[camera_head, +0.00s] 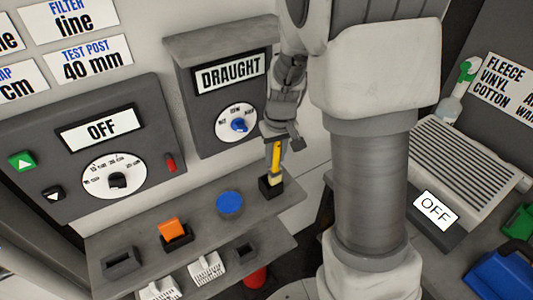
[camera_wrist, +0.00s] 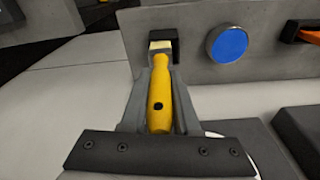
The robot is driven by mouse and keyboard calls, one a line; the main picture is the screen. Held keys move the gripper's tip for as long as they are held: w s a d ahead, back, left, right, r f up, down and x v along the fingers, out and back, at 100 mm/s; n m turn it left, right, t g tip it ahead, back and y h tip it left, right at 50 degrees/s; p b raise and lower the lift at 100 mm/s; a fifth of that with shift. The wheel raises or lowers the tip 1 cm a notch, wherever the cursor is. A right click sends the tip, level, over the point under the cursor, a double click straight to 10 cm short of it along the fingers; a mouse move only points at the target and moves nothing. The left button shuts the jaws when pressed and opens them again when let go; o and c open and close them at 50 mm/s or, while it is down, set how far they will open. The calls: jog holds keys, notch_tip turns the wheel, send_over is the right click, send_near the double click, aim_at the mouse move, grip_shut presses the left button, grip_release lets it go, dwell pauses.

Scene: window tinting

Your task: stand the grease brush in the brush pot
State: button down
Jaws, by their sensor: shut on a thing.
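The grease brush has a yellow handle (camera_head: 276,155) and a pale band at its lower end; it also shows in the wrist view (camera_wrist: 160,100). My gripper (camera_head: 277,140) is shut on the handle, with one finger on each side of it in the wrist view (camera_wrist: 162,82). The brush points down, roughly upright. The small black brush pot (camera_head: 268,191) stands at the right end of the grey shelf and shows in the wrist view (camera_wrist: 173,39). The brush's pale end meets the pot's mouth. The bristles are hidden, and I cannot tell how deep they sit.
A blue disc (camera_head: 230,204) and an orange block in a black holder (camera_head: 177,243) lie left of the pot on the shelf (camera_head: 204,216). The DRAUGHT panel (camera_head: 197,105) stands close behind my gripper. A grey slatted unit (camera_head: 468,163) is at the right.

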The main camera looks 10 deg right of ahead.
jog(key=shift+w+a+f, duration=0.15)
jog(key=shift+w+f, duration=0.05)
jog(key=shift+f, duration=0.6)
jog(key=shift+w+a+f, duration=0.15)
jog(key=shift+f, duration=0.6)
jog(key=shift+w+a+f, duration=0.15)
jog(key=shift+w+f, duration=0.05)
jog(key=shift+f, duration=0.6)
jog(key=shift+f, duration=0.15)
jog(key=c, duration=0.7)
grip_release()
jog(key=shift+o, duration=0.2)
